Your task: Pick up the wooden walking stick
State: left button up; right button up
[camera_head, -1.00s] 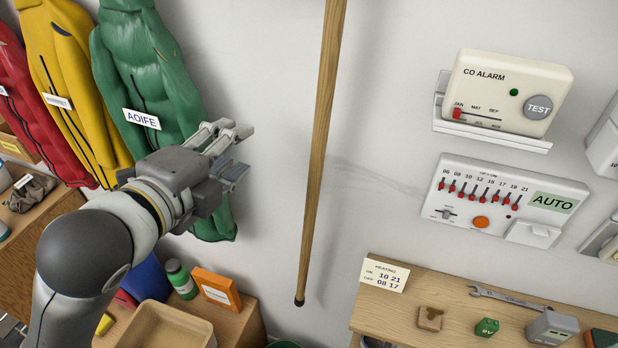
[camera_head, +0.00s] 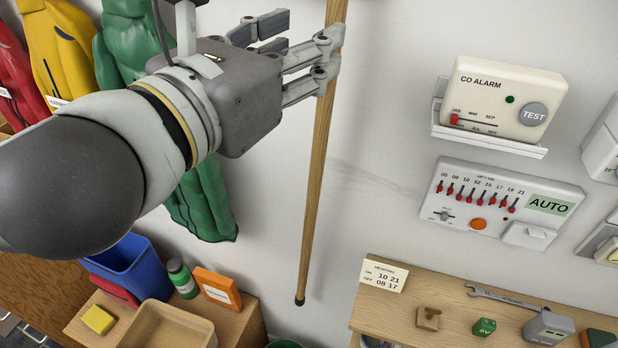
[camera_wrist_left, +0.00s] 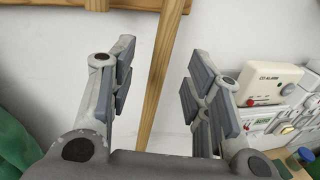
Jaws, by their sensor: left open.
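The wooden walking stick (camera_head: 317,170) hangs almost upright against the white wall, its dark tip low and its top out of the head view. My left gripper (camera_head: 305,50) is open at the upper part of the stick, and its fingers partly overlap the stick in the head view. In the left wrist view the stick (camera_wrist_left: 158,75) runs between the two open fingers (camera_wrist_left: 155,85), apart from both. A wooden rail (camera_wrist_left: 135,5) shows at the top there. My right gripper is not in view.
A green coat (camera_head: 205,200) hangs left of the stick. The CO alarm (camera_head: 500,95) and the heating timer (camera_head: 500,205) are on the wall to the right. Below are a right-hand shelf (camera_head: 395,315) and a blue bin (camera_head: 125,262). The wall around the stick's lower part is clear.

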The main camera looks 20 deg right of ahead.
pick_arm(q)
jog(key=p+x, duration=0.2)
jog(key=x, duration=0.5)
jog(key=shift+d+p, duration=0.3)
jog(key=shift+p, duration=0.05)
jog(key=shift+s+a+f, duration=0.1)
jog(key=shift+a, duration=0.05)
jog(key=shift+c, duration=0.9)
grip_shut()
